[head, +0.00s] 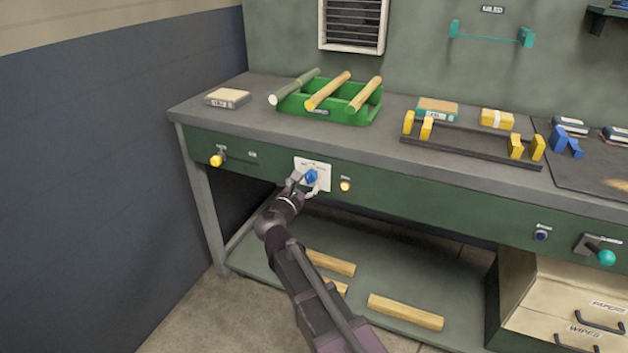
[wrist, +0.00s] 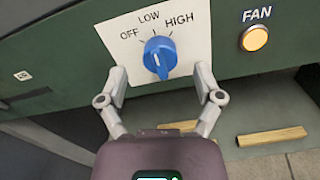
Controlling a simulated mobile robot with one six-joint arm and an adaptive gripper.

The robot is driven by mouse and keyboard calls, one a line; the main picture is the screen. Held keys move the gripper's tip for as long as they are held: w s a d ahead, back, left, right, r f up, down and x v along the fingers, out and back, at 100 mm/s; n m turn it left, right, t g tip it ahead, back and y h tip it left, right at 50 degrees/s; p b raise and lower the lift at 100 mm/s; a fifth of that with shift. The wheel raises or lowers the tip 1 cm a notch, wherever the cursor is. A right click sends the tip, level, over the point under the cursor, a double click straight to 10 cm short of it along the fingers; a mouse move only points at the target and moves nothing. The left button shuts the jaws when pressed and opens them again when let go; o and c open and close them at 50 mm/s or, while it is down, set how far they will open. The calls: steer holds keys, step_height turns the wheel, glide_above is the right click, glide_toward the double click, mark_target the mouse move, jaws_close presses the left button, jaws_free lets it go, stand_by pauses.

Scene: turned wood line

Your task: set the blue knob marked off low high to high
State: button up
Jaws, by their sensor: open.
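The blue knob (wrist: 160,56) sits on a white plate (wrist: 196,50) lettered OFF, LOW and HIGH from left to right, with short tick marks. Its raised grip stands roughly upright in the wrist view, with a small pale mark on its face; I cannot tell for sure which label it points to. In the head view the knob (head: 311,176) is on the green front of the bench. My gripper (wrist: 160,73) is open, one finger on each side of the knob and apart from it. It also shows in the head view (head: 305,187), close in front of the plate.
A lit yellow button marked FAN (wrist: 254,38) is just right of the plate. A yellow knob (head: 216,160) is on the front at left. A green bin (head: 346,111) with wood rods stands on the bench above. Wood pieces (head: 405,311) lie on the lower shelf.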

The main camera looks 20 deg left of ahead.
steer(key=shift+w+d, duration=0.1)
steer(key=shift+w, duration=1.1)
